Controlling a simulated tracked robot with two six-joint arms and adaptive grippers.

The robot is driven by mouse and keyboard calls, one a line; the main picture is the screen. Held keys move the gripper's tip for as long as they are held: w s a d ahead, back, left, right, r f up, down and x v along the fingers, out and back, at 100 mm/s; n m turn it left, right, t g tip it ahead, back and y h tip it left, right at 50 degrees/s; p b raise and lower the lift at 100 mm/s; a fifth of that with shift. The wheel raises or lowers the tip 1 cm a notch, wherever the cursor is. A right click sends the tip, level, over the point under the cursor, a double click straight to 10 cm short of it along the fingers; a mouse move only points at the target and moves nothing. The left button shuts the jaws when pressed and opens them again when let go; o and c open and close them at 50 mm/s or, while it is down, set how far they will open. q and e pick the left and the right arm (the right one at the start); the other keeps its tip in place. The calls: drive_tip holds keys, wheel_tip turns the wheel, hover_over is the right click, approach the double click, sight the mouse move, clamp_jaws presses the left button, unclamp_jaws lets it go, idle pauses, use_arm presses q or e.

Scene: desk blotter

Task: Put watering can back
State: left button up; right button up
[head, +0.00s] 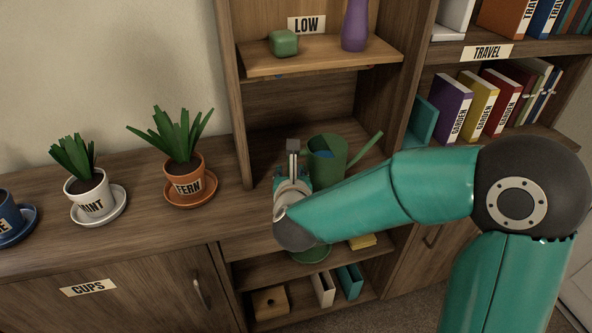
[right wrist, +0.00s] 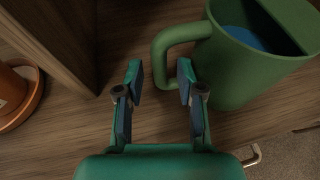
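The green watering can (head: 327,170) stands upright on the wooden shelf board in the middle niche, its spout pointing up to the right. Something blue shows inside it. My right gripper (head: 292,150) is just left of the can. In the right wrist view, the can (right wrist: 235,70) is at the upper right with its handle (right wrist: 160,62) toward me. My right gripper's fingers (right wrist: 160,75) are apart, with the handle's outer bar between the fingertips or just beyond them; I cannot tell which. They are not closed on it. My left gripper is not in view.
A potted fern (head: 184,170) and mint (head: 89,190) stand on saucers on the cabinet top at left. A wooden upright (right wrist: 65,40) is close left of my fingers.

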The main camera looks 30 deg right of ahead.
drive_tip(key=v, duration=1)
drive_tip(key=shift+s+a+p, duration=0.15)
drive_tip(key=shift+s+p, duration=0.15)
drive_tip(key=shift+p, duration=0.05)
drive_tip(key=shift+r, duration=0.15)
